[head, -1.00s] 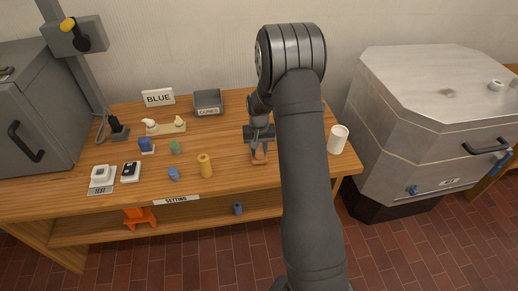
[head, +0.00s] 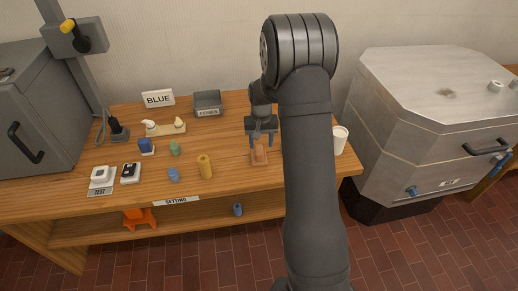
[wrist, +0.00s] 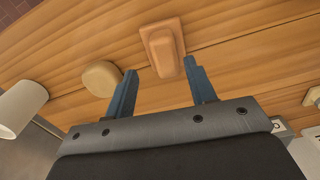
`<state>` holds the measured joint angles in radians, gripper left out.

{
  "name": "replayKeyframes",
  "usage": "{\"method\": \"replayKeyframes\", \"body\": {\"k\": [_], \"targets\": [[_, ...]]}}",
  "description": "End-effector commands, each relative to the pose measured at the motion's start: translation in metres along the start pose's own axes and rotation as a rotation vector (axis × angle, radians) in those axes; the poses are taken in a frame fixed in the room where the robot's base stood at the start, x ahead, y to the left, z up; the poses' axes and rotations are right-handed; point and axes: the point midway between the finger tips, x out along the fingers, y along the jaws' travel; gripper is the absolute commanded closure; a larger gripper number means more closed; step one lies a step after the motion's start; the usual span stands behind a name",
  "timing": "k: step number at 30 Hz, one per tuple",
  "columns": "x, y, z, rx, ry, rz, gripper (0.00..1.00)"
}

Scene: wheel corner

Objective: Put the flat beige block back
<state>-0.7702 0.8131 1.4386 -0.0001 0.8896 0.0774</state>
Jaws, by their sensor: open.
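A tan-orange block (head: 259,155) lies on a thin base of similar colour on the bench top, just in front of my gripper (head: 261,136). In the wrist view the same block (wrist: 161,50) is beyond the open fingers (wrist: 160,70), apart from them. A flat, rounded beige block (wrist: 101,78) lies on the wood beside it, close to the left fingertip in the wrist view. My arm hides that spot in the head view. I cannot tell for sure which of these is the flat beige block. Nothing is between my fingers.
A white cup (head: 340,140) stands near the bench's right end. A yellow cylinder (head: 205,166), blue piece (head: 173,175), green piece (head: 174,148), grey labelled bin (head: 207,103) and BLUE sign (head: 158,98) are to the left. Bare wood lies between bin and gripper.

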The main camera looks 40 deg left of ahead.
Motion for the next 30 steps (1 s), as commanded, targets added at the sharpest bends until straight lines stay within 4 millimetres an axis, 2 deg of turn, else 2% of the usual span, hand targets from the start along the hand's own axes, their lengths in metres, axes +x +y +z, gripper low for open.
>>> {"method": "replayKeyframes", "body": {"k": [1, 9, 15, 21, 30], "targets": [[-0.015, 0.001, -0.001, 0.000, 0.006, 0.000, 0.49], [-0.080, 0.001, -0.001, 0.000, 0.005, 0.000, 0.49], [-0.111, 0.001, 0.000, 0.000, 0.002, 0.000, 0.49], [-0.123, 0.001, 0.000, 0.000, 0.000, 0.000, 0.49], [-0.123, 0.001, 0.000, 0.000, -0.001, 0.000, 0.49]]}}
